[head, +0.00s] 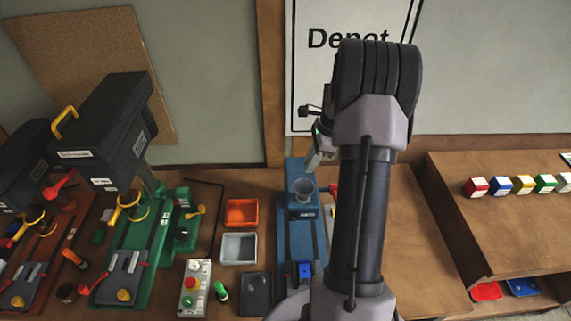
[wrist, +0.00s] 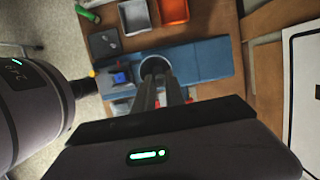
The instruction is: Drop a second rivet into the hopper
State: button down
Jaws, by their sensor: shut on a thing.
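The hopper is a grey, round, funnel-like cup (head: 303,186) on top of a blue machine (head: 294,232). In the wrist view the hopper's rim (wrist: 154,60) shows just beyond my fingertips. My gripper (head: 313,163) is above the hopper in the head view, pointing down. In the wrist view my gripper (wrist: 158,79) has its two dark fingers close together over the near part of the hopper. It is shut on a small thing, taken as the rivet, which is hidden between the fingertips. I cannot make out what lies inside the hopper.
Left of the blue machine are an orange tray (head: 241,212), a grey tray (head: 239,248), a dark tray (head: 255,289) and a control box (head: 194,287). A green machine (head: 140,240) stands farther left. Coloured blocks (head: 525,184) line the right table.

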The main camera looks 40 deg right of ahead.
notch_tip(320, 180, down, 6)
jog(key=b, duration=0.4)
jog(key=shift+f, duration=0.15)
jog(key=c, duration=1.3)
grip_release()
jog(key=v, duration=1.7)
jog(key=shift+r+p, duration=0.25)
jog(key=shift+p, duration=0.05)
